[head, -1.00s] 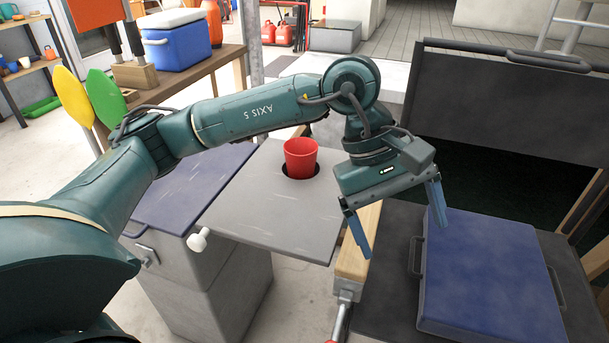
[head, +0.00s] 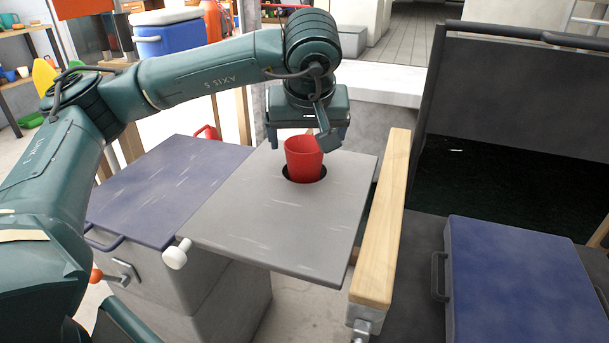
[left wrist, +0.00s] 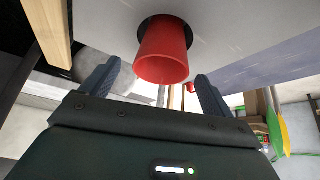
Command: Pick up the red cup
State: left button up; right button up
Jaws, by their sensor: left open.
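The red cup (head: 304,160) stands upright in a dark round hole in the grey board (head: 270,232). My left gripper (head: 303,140) is open on the far side of the cup, close to its rim, with one finger to each side. In the left wrist view the cup (left wrist: 163,54) shows ahead, between the two spread fingers, and I see no grip on it. The cup's lower part is hidden in the hole. My right gripper is not in view.
A wooden rail (head: 384,225) runs along the board's right side. A dark blue lid (head: 170,190) lies to the left, and a blue cushion (head: 520,280) to the right. A white knob (head: 176,254) sticks out at the board's near left corner. A blue cooler (head: 168,35) stands behind.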

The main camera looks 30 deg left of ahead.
aim_at(304, 150)
pick_arm(q)
jog(key=b+x, duration=0.2)
jog(key=x, duration=0.3)
jog(key=shift+a+f, duration=0.15)
jog(key=shift+a, duration=0.05)
jog(key=shift+c, duration=0.6)
jog(key=c, duration=0.9)
jog(key=shift+c, duration=0.2)
